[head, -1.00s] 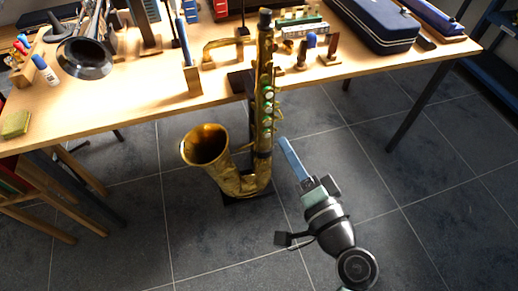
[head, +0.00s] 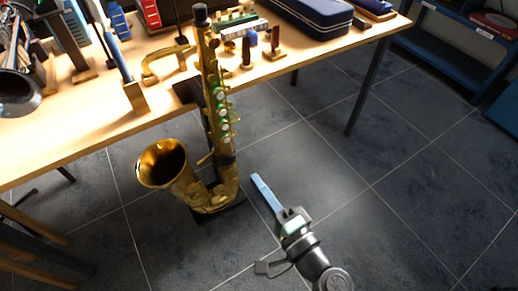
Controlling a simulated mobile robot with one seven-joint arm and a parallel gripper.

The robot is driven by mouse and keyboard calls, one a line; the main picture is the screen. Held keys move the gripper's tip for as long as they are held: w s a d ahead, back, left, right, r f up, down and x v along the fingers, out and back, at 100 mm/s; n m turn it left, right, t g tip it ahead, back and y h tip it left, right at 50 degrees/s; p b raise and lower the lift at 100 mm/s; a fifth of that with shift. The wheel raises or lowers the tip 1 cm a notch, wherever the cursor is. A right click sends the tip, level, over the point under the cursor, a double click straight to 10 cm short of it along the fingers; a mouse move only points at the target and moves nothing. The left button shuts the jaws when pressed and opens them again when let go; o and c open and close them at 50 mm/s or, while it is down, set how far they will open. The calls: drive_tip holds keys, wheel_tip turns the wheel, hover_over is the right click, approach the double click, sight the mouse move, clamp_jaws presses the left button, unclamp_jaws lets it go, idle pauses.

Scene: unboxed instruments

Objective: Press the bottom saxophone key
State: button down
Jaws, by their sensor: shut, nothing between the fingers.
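A gold saxophone (head: 212,110) stands upright on a dark stand on the floor in front of the table, its bell (head: 162,163) turned to the left. A column of green and pale round keys runs down its body. The bottom key (head: 226,138) of that column sits just above the lower joint. My gripper (head: 257,181) is to the right of the saxophone and lower than the keys in the picture. Its blue fingers are shut and empty, pointing up and left, apart from the saxophone.
The wooden table (head: 95,135) stands behind the saxophone and holds a blue case (head: 310,18), a horn at the left and small wooden stands. Dark blue shelves (head: 462,50) stand at the upper right. The tiled floor around my gripper is clear.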

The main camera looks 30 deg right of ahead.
sight(227, 141)
drive_tip(key=w, duration=1.1)
drive_tip(key=shift+a, duration=0.2)
drive_tip(key=shift+w, duration=0.1)
drive_tip(key=shift+w, duration=0.1)
